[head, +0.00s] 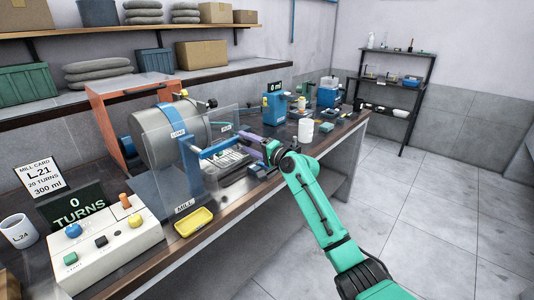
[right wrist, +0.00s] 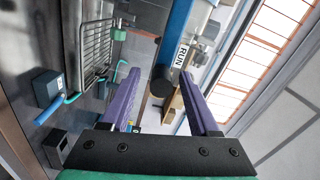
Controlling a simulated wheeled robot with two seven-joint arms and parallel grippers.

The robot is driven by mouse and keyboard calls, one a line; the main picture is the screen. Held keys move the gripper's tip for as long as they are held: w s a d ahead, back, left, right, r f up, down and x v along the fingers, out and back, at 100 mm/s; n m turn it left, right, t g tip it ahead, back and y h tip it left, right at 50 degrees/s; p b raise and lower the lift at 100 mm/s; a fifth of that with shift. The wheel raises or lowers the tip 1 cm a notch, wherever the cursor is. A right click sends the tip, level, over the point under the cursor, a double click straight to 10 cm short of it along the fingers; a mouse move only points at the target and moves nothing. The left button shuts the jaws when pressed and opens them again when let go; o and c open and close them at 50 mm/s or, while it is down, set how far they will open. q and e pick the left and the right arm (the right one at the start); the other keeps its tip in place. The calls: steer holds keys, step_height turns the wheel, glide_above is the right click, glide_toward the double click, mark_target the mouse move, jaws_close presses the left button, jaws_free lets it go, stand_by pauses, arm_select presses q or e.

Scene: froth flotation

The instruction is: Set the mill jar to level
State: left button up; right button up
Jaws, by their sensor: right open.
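The mill jar (head: 168,132) is a grey drum with a blue band marked LOAD, lying on its side behind a clear guard on the bench. A blue handle bar (head: 215,148) sticks out in front of it. The bar shows in the right wrist view (right wrist: 182,35) with a RUN label and a black end (right wrist: 161,82). My right gripper (right wrist: 158,78) has purple fingers and is open. The black end appears between the fingers, clear of both; its depth is hard to tell. In the head view my right gripper (head: 244,142) is at the bar's right end. My left gripper is out of view.
A control box (head: 110,243) with coloured knobs, a display (head: 80,207) reading 0 TURNS and a mill card (head: 42,177) stand at the left. A yellow tray (head: 194,222) lies at the front edge. A wire rack (right wrist: 97,50) and white cup (head: 305,130) are near my gripper.

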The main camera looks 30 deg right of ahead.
steer(key=b+v, duration=0.2)
steer(key=v, duration=0.8)
steer(key=shift+f, duration=0.1)
steer(key=shift+s+f, duration=0.1)
